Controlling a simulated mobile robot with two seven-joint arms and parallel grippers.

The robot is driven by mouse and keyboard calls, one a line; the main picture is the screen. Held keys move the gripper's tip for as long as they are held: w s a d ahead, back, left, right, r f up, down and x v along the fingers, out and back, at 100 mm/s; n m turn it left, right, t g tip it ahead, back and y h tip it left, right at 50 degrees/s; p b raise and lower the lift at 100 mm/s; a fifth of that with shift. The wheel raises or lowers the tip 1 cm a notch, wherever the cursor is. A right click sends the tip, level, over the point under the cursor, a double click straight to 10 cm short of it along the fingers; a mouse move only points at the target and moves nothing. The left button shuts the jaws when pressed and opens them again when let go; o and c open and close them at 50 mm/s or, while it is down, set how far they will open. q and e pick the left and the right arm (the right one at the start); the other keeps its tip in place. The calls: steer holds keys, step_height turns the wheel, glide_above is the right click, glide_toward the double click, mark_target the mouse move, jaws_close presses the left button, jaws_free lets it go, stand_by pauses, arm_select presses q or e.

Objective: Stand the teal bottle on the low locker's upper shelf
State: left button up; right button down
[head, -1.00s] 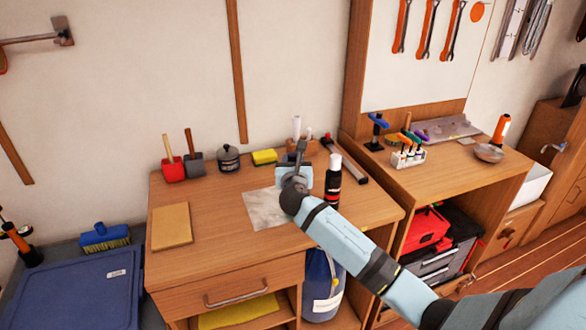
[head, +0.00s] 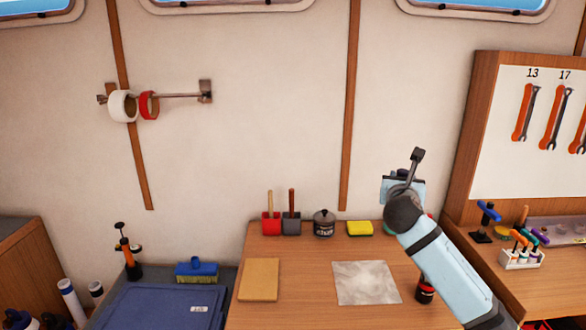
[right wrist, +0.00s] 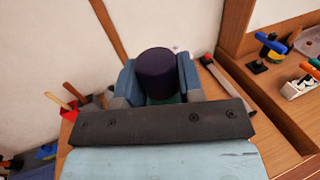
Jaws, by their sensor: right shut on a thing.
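My right gripper (head: 403,188) is raised above the back right of the wooden desk. It is shut on the teal bottle, which is mostly hidden by the gripper and arm in the head view. In the right wrist view the bottle's dark purple cap (right wrist: 158,72) stands up between the two blue-grey fingers, with a sliver of teal below it. The bottle looks about upright. I cannot make out the low locker's upper shelf in these views. My left gripper does not show.
A blue lidded bin (head: 150,308) stands left. A tool bench (head: 500,275) is at right.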

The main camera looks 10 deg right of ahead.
steer(key=s+a+f+n+t+y+p, duration=0.1)
steer(key=s+a+f+n+y+p, duration=0.2)
steer(key=s+a, duration=0.6)
steer(key=s+a+f+n+t+y+p, duration=0.1)
steer(key=s+a+f+n+y+p, duration=0.2)
steer(key=s, duration=0.9)
steer(key=a+f+y+p, duration=0.3)
steer(key=a+f+p, duration=0.1)
steer(key=a+p, duration=0.1)
steer(key=shift+s+a+n+t+y, duration=0.3)
steer(key=shift+s+a+t, duration=0.1)
steer(key=shift+a, duration=0.4)
steer(key=shift+f, duration=0.1)
steer(key=shift+w, duration=0.1)
